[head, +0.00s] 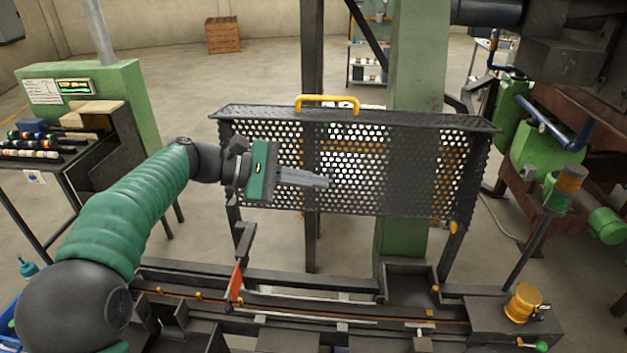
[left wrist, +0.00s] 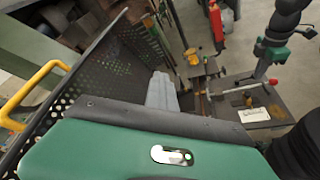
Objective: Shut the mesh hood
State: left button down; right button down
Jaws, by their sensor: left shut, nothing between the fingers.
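The mesh hood (head: 400,160) is a dark perforated panel with a solid top edge and a yellow handle (head: 327,101) on top. It stands raised and roughly upright above the dark bed of the machine (head: 350,310). My left gripper (head: 326,182) is shut and empty, in front of the mesh at its left-middle part, below the handle. I cannot tell whether it touches the mesh. In the left wrist view the fingers (left wrist: 162,92) show beside the perforated panel (left wrist: 110,65), with the yellow handle (left wrist: 32,95) at the left. My right gripper is not in view.
A red-orange flag-like part (head: 236,282) stands up at the left of the bed. A signal lamp post (head: 560,190) and a yellow beacon (head: 523,302) are at the right. A green column (head: 417,60) rises behind the hood. A tool table (head: 75,155) stands at the left.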

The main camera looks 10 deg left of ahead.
pick_arm(q)
jog(key=shift+w+a, duration=0.15)
jog(key=shift+a, duration=0.1)
jog(key=shift+d, duration=0.3)
jog(key=c, duration=1.5)
grip_release()
jog(key=shift+a, duration=0.15)
jog(key=shift+o, duration=0.2)
jog(key=b+v, duration=0.2)
jog(key=v, duration=1.5)
jog(key=shift+b, duration=0.3)
